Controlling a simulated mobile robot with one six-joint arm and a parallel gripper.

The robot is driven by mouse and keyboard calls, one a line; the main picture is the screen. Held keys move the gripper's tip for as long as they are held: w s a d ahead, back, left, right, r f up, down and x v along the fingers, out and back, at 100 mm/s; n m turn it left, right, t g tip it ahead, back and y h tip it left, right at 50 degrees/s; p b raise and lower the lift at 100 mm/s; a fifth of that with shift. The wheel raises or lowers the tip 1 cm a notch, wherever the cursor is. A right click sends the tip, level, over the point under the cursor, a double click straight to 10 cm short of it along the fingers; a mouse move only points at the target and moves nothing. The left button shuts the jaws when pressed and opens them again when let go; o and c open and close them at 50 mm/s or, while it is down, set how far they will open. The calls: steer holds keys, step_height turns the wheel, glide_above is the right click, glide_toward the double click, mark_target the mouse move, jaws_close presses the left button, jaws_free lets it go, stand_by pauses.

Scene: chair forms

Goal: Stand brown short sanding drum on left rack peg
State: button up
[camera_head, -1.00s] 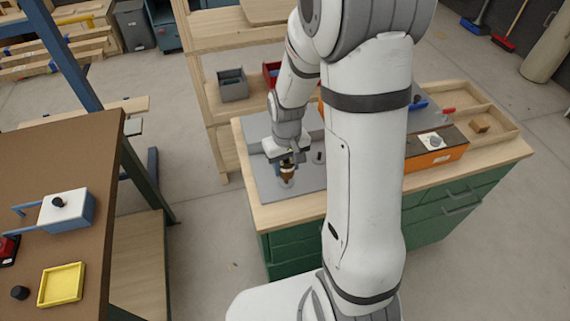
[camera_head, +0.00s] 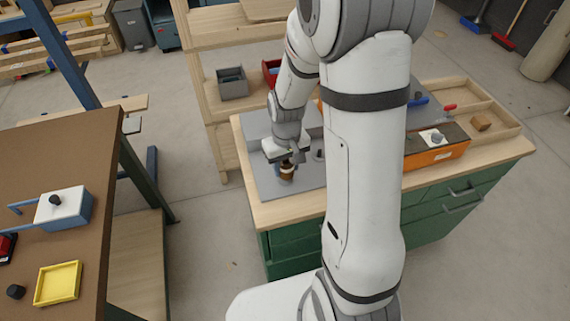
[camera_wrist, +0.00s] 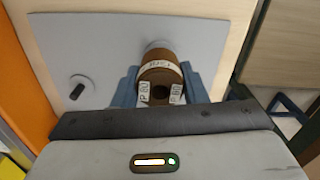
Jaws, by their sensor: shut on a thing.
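The brown short sanding drum (camera_wrist: 160,71) is between the blue-grey fingers of my gripper (camera_wrist: 163,92), which is shut on it. It has pale labels, and its dark centre hole faces the wrist camera. In the head view the drum (camera_head: 287,172) is upright, low over the grey rack plate (camera_head: 262,180). A round grey peg base (camera_wrist: 157,45) shows partly behind the drum; the left peg itself is hidden, and I cannot tell whether the drum is around it. The right peg (camera_wrist: 77,91) is dark and bare; it also shows in the head view (camera_head: 318,155).
The rack plate lies on a wooden-topped green cabinet (camera_head: 300,212). An orange box (camera_head: 437,152) and a wooden tray (camera_head: 487,105) are to the right. A brown table (camera_head: 75,150) with a yellow tray (camera_head: 58,284) is at the left.

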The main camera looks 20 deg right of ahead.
steer(key=shift+f+b, duration=0.9)
steer(key=shift+f, duration=0.25)
steer(key=o, duration=1)
steer(key=shift+o, duration=0.8)
steer(key=o, duration=0.5)
steer(key=shift+c, duration=0.2)
steer(key=shift+r+p, duration=2.55)
steer(key=shift+r, duration=0.95)
